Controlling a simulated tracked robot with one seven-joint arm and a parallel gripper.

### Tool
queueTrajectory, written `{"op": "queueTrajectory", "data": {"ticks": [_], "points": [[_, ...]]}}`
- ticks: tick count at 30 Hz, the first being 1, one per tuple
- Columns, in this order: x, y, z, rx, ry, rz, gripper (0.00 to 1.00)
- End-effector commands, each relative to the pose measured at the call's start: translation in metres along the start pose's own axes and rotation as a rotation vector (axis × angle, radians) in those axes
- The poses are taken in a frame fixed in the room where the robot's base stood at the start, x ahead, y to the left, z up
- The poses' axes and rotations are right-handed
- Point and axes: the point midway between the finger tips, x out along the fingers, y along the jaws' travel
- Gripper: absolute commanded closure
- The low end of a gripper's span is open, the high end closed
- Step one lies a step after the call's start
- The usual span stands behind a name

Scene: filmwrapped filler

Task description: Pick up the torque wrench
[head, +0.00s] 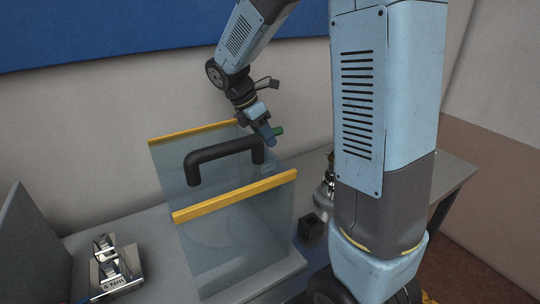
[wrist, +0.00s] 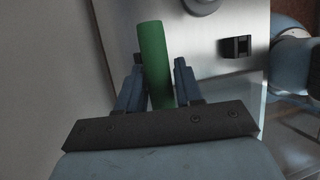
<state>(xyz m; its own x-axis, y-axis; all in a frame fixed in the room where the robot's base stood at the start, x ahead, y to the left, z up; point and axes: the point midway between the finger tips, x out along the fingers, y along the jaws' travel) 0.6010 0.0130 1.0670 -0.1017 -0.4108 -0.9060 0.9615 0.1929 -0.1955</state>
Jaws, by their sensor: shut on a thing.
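The torque wrench shows only as a green, round handle (wrist: 153,58) between my fingers in the wrist view; the rest of it is hidden. In the head view just a short green end (head: 278,131) sticks out to the right of my gripper (head: 267,136). My gripper is shut on this green handle, with one blue finger on each side of it in the wrist view (wrist: 158,90). It is at the far side of a clear cover, near its top right, held above the bench.
The clear cover (head: 235,245) has yellow edges and a black handle (head: 222,150). A shiny metal stand marked "4 Nm" (head: 118,270) is at the left of the bench (head: 150,235). A small black block (head: 311,227) and a shiny metal part (head: 325,193) are right of the cover.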

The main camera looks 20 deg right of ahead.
Motion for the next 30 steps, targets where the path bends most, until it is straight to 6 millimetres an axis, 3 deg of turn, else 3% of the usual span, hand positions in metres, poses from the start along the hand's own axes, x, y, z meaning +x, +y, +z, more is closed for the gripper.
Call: {"op": "queueTrajectory", "data": {"ticks": [9,25,30], "points": [[0.000,0.000,0.000,0.001,0.000,0.000,1.00],[0.000,0.000,0.001,0.002,0.000,0.000,1.00],[-0.012,-0.002,0.006,0.004,0.000,0.001,1.00]]}}
